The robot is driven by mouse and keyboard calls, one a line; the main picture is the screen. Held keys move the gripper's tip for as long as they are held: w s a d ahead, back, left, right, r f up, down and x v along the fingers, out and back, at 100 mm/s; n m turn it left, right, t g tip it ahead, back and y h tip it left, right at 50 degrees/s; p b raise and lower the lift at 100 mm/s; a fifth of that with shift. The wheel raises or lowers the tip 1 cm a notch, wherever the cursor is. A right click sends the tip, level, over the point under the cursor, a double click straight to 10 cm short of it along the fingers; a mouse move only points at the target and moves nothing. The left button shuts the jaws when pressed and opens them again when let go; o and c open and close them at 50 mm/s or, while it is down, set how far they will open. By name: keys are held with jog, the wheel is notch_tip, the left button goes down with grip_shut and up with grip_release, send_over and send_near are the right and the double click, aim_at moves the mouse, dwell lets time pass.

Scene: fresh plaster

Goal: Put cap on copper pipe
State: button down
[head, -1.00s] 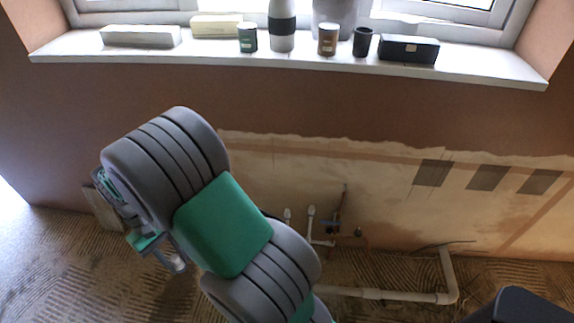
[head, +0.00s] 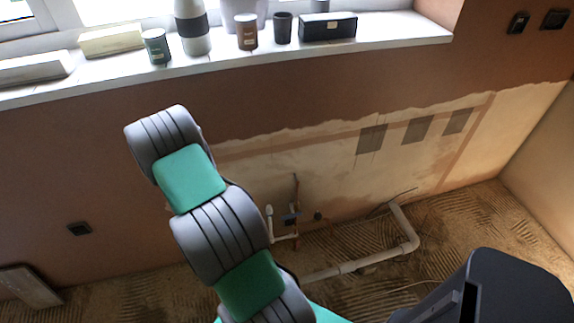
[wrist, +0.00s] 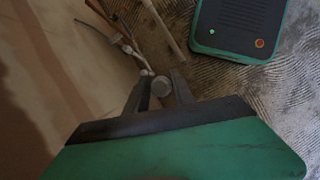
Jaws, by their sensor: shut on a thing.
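In the wrist view my gripper (wrist: 161,76) is shut on a small round grey cap (wrist: 161,88), held between its two fingers. In the head view the gripper and the cap are hidden behind my arm. A thin copper pipe (head: 296,188) stands up against the bare wall patch, right of my arm in the head view. Pipework there also shows at the top of the wrist view, dim and blurred, beyond the fingertips. The cap is apart from the copper pipe.
White pipes (head: 271,222) stand beside the copper pipe, and a thick white pipe (head: 350,267) runs along the rough floor. The window sill (head: 215,70) holds several jars and boxes. A flat board (head: 30,287) leans at lower left. My base fills the lower right.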

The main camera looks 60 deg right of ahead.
jog(key=s+d+f+n, duration=0.15)
jog(key=s+d, duration=0.25)
jog(key=d, duration=0.4)
jog(key=s+d+f+n, duration=0.15)
jog(key=s+d, duration=0.25)
jog(key=d, duration=0.5)
jog(key=n+t+h+b, duration=0.1)
jog(key=n+h, duration=0.1)
send_over(298, 182)
notch_tip(298, 182, down, 2)
jog(key=shift+a+f+b, duration=0.1)
jog(key=shift+f+b, duration=2.05)
jog(key=shift+f, duration=1.05)
jog(key=shift+y, duration=0.3)
jog(key=shift+f, duration=0.2)
jog(key=shift+f+b, duration=0.4)
jog(key=shift+f, duration=0.15)
